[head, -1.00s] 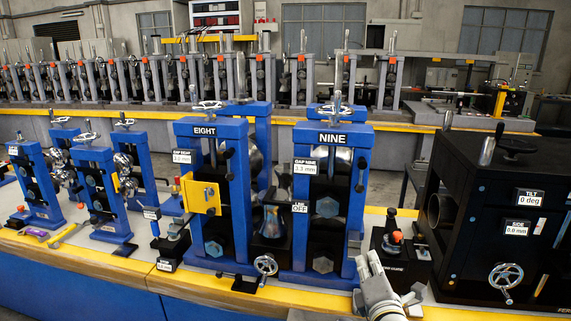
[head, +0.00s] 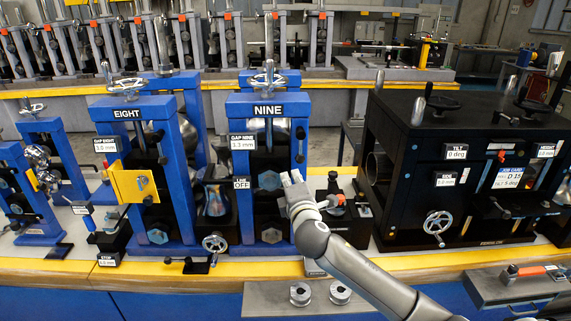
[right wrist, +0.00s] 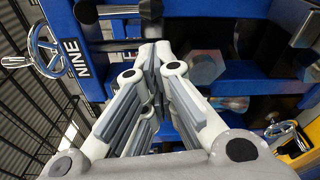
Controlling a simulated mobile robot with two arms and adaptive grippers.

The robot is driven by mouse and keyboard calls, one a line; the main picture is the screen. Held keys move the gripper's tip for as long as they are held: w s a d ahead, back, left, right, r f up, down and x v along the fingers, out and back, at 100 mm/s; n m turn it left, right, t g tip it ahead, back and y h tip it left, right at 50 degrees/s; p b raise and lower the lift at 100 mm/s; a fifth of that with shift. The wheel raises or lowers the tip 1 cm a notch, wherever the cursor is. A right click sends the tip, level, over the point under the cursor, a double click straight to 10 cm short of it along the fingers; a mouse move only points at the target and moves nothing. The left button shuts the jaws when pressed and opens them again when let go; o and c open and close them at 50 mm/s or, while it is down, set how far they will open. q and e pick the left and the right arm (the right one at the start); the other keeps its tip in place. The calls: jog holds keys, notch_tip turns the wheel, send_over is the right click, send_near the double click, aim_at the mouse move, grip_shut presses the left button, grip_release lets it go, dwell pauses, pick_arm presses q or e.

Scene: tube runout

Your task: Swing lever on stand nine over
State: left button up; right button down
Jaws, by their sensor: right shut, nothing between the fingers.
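Stand nine (head: 249,200) is a blue upright frame with a NINE plate, a gap plate reading 3.3 mm and a line plate reading OFF. A small black lever (head: 300,133) sits on its right post, roughly upright. My right gripper (head: 290,181) is shut and empty, in front of the stand's lower right part, below the lever. In the right wrist view its fingertips (right wrist: 156,52) meet in front of the stand, with the lever beyond them. My left gripper is out of view.
Stand eight (head: 182,200) stands to the left with a yellow plate (head: 133,186). A black machine (head: 398,190) stands close on the right. A handwheel (head: 215,243) sits low between the stands. Two metal rings (head: 300,294) lie on a front shelf.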

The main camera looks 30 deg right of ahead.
aim_at(300, 146)
jog(key=shift+p+x, duration=0.75)
jog(key=shift+x, duration=3.1)
